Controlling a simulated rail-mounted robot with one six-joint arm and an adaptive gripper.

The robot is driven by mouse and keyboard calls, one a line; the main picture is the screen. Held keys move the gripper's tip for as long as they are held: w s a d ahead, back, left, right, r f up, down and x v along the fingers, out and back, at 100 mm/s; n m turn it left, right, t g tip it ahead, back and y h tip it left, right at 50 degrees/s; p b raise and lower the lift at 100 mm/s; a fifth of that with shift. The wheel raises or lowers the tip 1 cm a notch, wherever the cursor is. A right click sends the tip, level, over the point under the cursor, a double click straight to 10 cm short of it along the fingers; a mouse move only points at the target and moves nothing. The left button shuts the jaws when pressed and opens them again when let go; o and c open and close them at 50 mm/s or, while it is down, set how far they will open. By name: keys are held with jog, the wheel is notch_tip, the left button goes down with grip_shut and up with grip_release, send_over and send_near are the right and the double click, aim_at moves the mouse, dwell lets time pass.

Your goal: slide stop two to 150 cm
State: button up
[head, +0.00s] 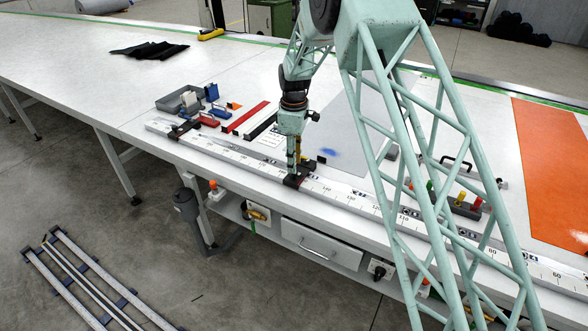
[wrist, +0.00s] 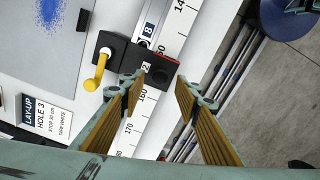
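Stop two is a dark block with a red end and a "2" label (wrist: 165,73), sitting on the white measuring rail (wrist: 168,38). In the wrist view it lies between the 140 and 160 marks; the marks under it are covered. A yellow lever (wrist: 97,72) sticks out from its side. In the head view the stop (head: 293,182) is a small dark block at the table's front edge. My gripper (wrist: 164,78) is open, its fingertips close around the stop's red end; I cannot tell if they touch. It also shows in the head view (head: 295,168), pointing down just above the stop.
Another dark stop (head: 183,130) sits at the rail's left end. A "LAY-UP HOLE 3" card (wrist: 46,118) lies beside the rail.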

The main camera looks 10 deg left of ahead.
notch_tip(320, 180, up, 7)
dwell(0.4)
jog(key=shift+f, duration=0.1)
dwell(0.3)
